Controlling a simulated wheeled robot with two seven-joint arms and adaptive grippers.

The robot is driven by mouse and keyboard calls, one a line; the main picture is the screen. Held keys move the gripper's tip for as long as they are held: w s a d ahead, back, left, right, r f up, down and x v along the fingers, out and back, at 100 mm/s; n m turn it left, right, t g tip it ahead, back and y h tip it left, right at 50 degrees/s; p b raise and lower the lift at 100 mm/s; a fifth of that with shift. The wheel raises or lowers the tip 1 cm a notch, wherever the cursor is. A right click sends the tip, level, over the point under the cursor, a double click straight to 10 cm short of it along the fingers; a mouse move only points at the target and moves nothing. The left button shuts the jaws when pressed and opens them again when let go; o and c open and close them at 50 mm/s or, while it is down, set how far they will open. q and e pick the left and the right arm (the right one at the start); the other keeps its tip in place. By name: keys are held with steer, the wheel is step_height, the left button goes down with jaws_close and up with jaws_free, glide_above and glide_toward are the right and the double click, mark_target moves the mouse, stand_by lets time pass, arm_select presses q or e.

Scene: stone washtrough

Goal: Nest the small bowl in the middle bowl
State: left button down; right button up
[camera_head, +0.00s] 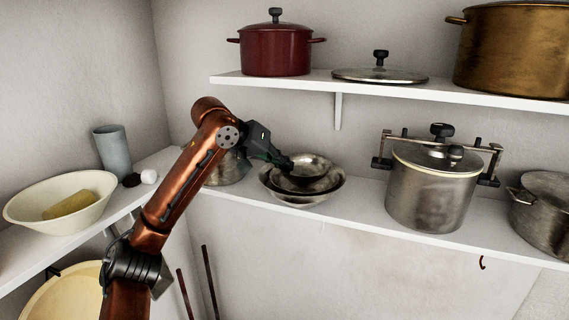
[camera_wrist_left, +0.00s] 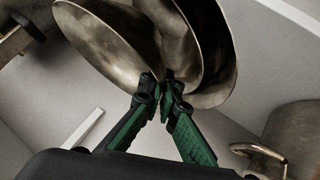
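The small metal bowl (camera_head: 313,164) sits inside the rim of the wider middle bowl (camera_head: 327,189) on the lower shelf. The small bowl looks slightly tilted, and I cannot tell whether its base touches. My left gripper (camera_head: 286,162) is at the left rim of the small bowl. In the left wrist view its two green fingers (camera_wrist_left: 162,88) are close together with a thin bowl rim between the tips. Curved metal bowl walls (camera_wrist_left: 108,40) fill the upper part there. Where the bowls overlap, their undersides are hidden. My right gripper is not in view.
A lidded pressure cooker (camera_head: 430,192) stands right of the bowls, with a metal pot (camera_head: 545,215) beyond it. Another metal vessel (camera_head: 226,170) is partly hidden behind my left arm. The upper shelf (camera_head: 350,88) overhangs. A cream basin (camera_head: 40,205) is at left.

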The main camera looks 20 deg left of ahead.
arm_select(q)
steer(key=shift+f, duration=0.3)
steer(key=shift+f, duration=0.2)
steer(key=shift+f+b, duration=0.1)
steer(key=shift+b, duration=0.2)
steer(key=shift+f+b, duration=0.3)
steer(key=shift+f, duration=0.2)
steer(key=shift+f, duration=0.3)
stand_by(0.3)
steer(key=c, duration=2.1)
jaws_free()
